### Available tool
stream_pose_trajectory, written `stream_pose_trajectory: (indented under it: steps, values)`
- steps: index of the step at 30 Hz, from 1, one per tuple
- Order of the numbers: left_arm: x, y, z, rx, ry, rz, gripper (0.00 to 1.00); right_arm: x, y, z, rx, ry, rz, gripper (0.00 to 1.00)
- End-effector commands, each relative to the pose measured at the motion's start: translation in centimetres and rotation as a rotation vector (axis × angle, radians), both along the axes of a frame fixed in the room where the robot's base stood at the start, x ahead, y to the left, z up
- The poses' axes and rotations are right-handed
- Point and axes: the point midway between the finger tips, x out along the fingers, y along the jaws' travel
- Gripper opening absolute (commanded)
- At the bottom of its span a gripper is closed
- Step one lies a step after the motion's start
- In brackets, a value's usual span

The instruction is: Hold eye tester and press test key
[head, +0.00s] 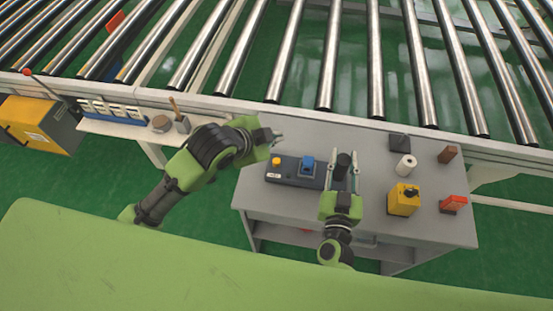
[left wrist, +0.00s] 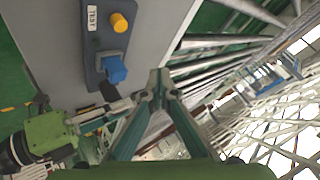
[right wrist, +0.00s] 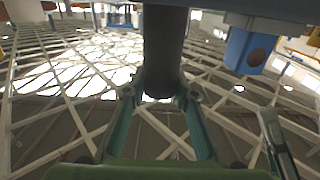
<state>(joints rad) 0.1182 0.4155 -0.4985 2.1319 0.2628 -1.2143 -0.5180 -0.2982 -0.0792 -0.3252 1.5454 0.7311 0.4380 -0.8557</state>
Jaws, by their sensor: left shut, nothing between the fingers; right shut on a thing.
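The eye tester (head: 291,180) is a dark blue-grey box on the grey table, with a yellow button (head: 276,161) beside a white label, a blue block (head: 307,165) and a black upright cylinder (head: 343,161). The left wrist view shows the label (left wrist: 92,19) reading TEST. My right gripper (head: 343,166) is shut on the black cylinder, which stands between its fingers in the right wrist view (right wrist: 164,50). My left gripper (head: 278,140) is shut and empty, above the table behind the yellow button and apart from it. It also shows in the left wrist view (left wrist: 160,78).
The table (head: 370,228) also bears a white roll (head: 405,165), a yellow box (head: 403,200), a red item (head: 453,204), a brown block (head: 447,154) and a dark square (head: 399,142). A roller conveyor (head: 330,55) runs behind. A narrow shelf (head: 122,128) stands left.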

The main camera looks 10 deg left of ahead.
Motion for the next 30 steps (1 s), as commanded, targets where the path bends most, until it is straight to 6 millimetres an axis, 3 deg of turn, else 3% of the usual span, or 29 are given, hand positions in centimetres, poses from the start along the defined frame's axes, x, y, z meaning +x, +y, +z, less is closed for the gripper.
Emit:
stream_pose_trajectory:
  steps: [18,30]
  values:
    - [0.0,0.0,-7.6,0.001,0.002,0.001,0.0,0.1,0.0,0.2,0.003,-0.005,-0.002,0.0]
    - [0.0,0.0,-8.4,0.001,0.0,0.001,0.0,0.1,0.0,0.2,0.003,-0.005,-0.002,0.0]
